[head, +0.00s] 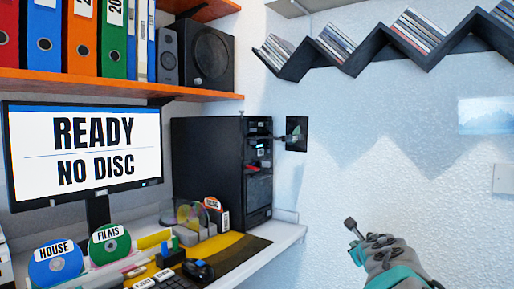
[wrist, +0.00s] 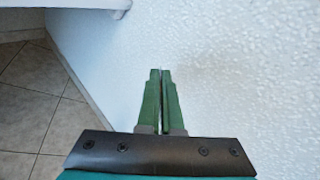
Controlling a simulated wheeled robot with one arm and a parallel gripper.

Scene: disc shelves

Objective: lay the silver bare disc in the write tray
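A bare, shiny disc (head: 184,213) stands upright in a small rack on the desk, left of the black computer tower; its colour looks silvery with a rainbow sheen. Another disc edge may be beside it, too small to tell. A dark square piece that looks like the write tray (head: 296,134) sticks out to the right of the tower (head: 205,160); no disc shows on it. My gripper (head: 350,224) is at the lower right of the head view, well right of the desk. In the wrist view its green fingers (wrist: 160,72) are together with nothing between them.
The monitor (head: 85,150) reads READY, NO DISC. Blue HOUSE (head: 56,265) and green FILMS (head: 109,243) discs stand at the desk's front left. A zigzag shelf (head: 400,45) hangs above. The space before the white wall is clear.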

